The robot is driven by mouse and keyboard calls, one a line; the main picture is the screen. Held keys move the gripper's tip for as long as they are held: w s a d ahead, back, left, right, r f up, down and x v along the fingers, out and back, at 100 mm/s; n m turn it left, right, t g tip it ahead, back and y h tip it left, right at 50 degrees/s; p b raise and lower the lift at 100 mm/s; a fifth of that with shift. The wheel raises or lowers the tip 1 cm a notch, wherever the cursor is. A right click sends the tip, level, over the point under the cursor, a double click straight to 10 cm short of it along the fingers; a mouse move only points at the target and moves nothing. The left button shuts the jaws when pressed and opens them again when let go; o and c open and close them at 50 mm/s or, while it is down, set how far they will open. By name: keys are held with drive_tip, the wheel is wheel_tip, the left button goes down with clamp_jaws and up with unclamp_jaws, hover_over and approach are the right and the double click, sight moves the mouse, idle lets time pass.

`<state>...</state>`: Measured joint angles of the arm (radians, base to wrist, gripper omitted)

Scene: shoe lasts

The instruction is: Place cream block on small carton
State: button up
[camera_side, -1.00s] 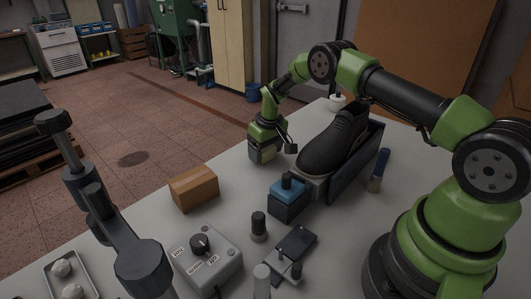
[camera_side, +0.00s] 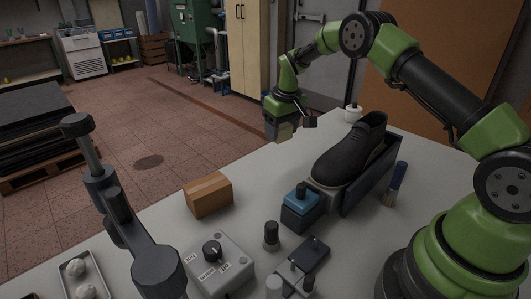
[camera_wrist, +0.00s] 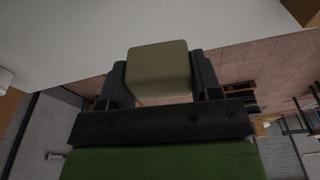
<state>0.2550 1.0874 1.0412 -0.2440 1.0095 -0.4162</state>
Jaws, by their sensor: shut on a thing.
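My gripper (camera_side: 284,122) is raised above the far edge of the table in the side view, pointing down. It is shut on the cream block (camera_wrist: 158,70), which sits between the two dark fingers in the wrist view. In the side view the block (camera_side: 281,132) is small and dim at the fingertips. The small carton (camera_side: 208,195), a brown box, stands on the table to the left and nearer the camera, apart from my gripper. Its top is bare.
A black shoe (camera_side: 350,150) stands in a dark holder, with a blue-topped block (camera_side: 301,205) before it. A grey control box (camera_side: 217,262), a black knob (camera_side: 271,235) and a brush (camera_side: 396,183) stand around. A grey post fixture (camera_side: 130,230) rises at the left front.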

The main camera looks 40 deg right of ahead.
drive_tip(key=shift+w+a+r, duration=0.1)
drive_tip(key=shift+a+r, duration=0.05)
drive_tip(key=shift+r, duration=0.25)
drive_tip(key=w+a+r+n, duration=0.1)
drive_tip(key=a+r, duration=0.2)
drive_tip(key=a, duration=0.6)
drive_tip(key=w+a+r, duration=0.1)
drive_tip(key=a+r, duration=0.2)
drive_tip(key=a, duration=0.6)
hover_over(217, 177)
drive_tip(key=f, duration=0.5)
drive_tip(key=shift+s+a+f, duration=0.1)
drive_tip(key=shift+s, duration=0.2)
drive_tip(key=shift+f, duration=2.3)
drive_tip(key=shift+f, duration=0.1)
drive_tip(key=o, duration=0.9)
drive_tip(key=shift+o, duration=0.2)
